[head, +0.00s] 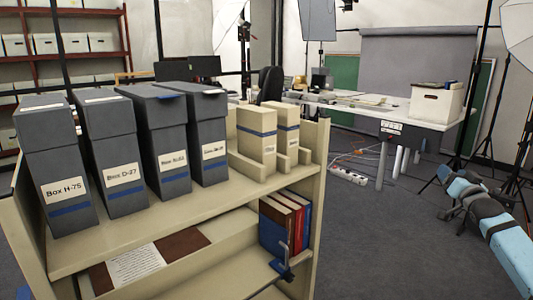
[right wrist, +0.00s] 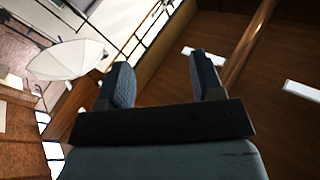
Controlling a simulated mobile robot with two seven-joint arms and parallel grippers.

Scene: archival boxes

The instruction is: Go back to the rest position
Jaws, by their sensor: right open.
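My right gripper (right wrist: 158,75) shows in the right wrist view with its two dark fingers wide apart. Nothing is between them, and behind them are wooden ceiling panels and a white umbrella lamp. In the head view my light-blue right arm (head: 511,253) reaches in from the right edge, over open floor and well apart from the cart. I cannot make out its fingers clearly there. My left gripper is not in view.
A beige cart (head: 215,218) stands at left with several grey archival boxes (head: 120,150), beige cases (head: 257,140) and books (head: 285,222). A white table (head: 440,122) with a carton (head: 436,103) stands behind. Tripod legs (head: 487,140) are near my right arm.

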